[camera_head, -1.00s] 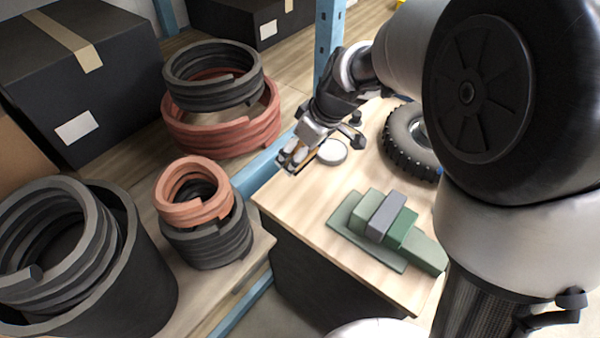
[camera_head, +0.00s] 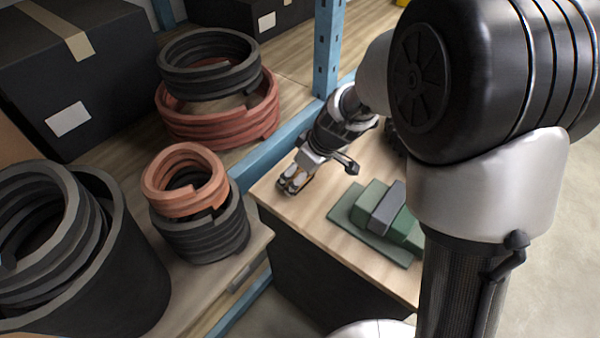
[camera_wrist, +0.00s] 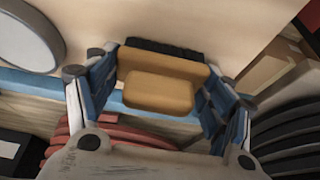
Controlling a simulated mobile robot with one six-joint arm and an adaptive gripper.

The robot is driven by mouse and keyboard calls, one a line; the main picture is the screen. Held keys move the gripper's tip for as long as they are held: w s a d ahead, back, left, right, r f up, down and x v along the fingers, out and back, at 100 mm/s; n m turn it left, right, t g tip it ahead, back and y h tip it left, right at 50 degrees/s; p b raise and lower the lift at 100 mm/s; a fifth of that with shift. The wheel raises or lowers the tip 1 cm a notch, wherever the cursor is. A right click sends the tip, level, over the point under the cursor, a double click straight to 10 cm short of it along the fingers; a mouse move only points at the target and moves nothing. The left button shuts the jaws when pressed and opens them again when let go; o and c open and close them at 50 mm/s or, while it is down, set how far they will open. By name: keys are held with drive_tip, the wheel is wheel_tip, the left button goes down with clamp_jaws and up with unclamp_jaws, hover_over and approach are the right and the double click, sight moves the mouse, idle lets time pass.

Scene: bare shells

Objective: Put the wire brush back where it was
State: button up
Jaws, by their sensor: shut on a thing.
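In the wrist view my gripper (camera_wrist: 155,98) is shut on the wire brush (camera_wrist: 160,90), a tan wooden block with dark bristles along its far side. The brush lies crosswise between the two blue-padded fingers. In the head view my gripper (camera_head: 294,184) is over the far left corner of the wooden bench top (camera_head: 335,232). Only a small tan bit of the brush shows there, mostly hidden by the fingers. I cannot tell whether the brush touches the top.
Green and grey blocks (camera_head: 372,215) lie on the bench, right of my gripper. A round pale disc (camera_wrist: 28,36) shows in the wrist view. Left of the bench, a shelf with a blue edge beam (camera_head: 262,165) and blue upright (camera_head: 326,50) holds red coils (camera_head: 220,128) and orange coils (camera_head: 185,180).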

drive_tip(key=shift+f+b, duration=0.2)
drive_tip(key=shift+b, duration=0.1)
drive_tip(key=o, duration=1)
drive_tip(key=shift+o, duration=0.2)
drive_tip(key=shift+r, duration=0.1)
drive_tip(key=s+d+r+m+h+p, duration=0.1)
drive_tip(key=s+d+r+m+p, duration=0.1)
drive_tip(key=s+d+r, duration=0.5)
drive_tip(key=s+d+r+m+p, duration=0.15)
drive_tip(key=s+r, duration=0.45)
drive_tip(key=r, duration=0.6)
drive_tip(key=s+d+m+t+h, duration=0.1)
drive_tip(key=s+d+m, duration=0.2)
drive_tip(key=s, duration=0.3)
drive_tip(key=s+d+r+m+h, duration=0.1)
drive_tip(key=s+d+m, duration=0.2)
drive_tip(key=s, duration=0.3)
drive_tip(key=shift+s+m+t+h, duration=0.3)
drive_tip(key=shift+s+m+t, duration=0.1)
drive_tip(key=shift+m, duration=0.05)
